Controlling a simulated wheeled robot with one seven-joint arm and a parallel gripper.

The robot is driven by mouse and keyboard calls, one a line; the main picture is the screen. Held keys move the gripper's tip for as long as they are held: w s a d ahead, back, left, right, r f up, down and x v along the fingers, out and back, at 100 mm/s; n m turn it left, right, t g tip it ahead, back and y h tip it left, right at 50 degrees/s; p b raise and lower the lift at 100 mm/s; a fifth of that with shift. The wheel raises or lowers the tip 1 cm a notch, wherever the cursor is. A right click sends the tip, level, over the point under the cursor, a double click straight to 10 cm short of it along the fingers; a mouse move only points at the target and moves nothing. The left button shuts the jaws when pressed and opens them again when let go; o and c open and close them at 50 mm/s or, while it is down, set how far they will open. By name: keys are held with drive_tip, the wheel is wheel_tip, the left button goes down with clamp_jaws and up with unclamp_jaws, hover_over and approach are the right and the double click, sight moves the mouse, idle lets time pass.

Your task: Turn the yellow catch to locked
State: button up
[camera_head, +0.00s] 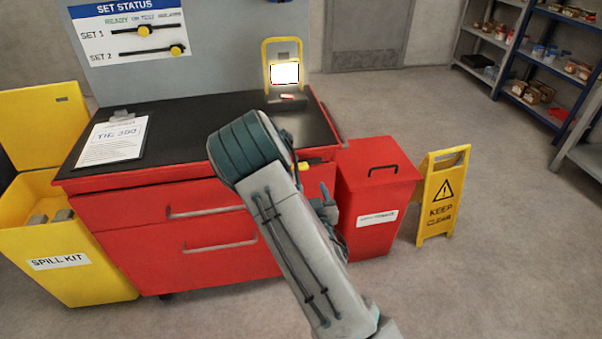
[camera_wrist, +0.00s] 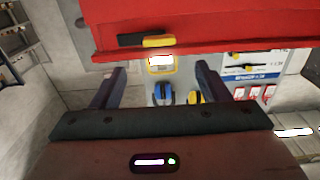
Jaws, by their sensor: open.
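The yellow catch (camera_wrist: 158,41) sits beside a black strip on the red cart's edge, near the top of the wrist view. In the head view a small yellow piece (camera_head: 303,166), apparently the catch, shows at the cart's front right, partly hidden by my arm. My gripper (camera_wrist: 160,76) is open, its two dark fingers spread wide with nothing between them. The catch appears beyond the fingertips, roughly in line with the gap, and apart from them. In the head view my arm hides most of the gripper. I cannot tell the catch's lock position.
The red cart (camera_head: 222,232) has a black top with a clipboard (camera_head: 113,138) and a yellow-framed screen (camera_head: 285,73). A red bin (camera_head: 376,190) and a yellow floor sign (camera_head: 442,195) stand at right. A yellow spill-kit bin (camera_head: 75,280) stands at left.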

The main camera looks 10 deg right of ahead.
sight(300, 169)
drive_tip(key=w+p, duration=0.1)
drive_tip(key=w, duration=0.9)
drive_tip(key=c, duration=1.4)
drive_tip(key=shift+w+a, duration=0.1)
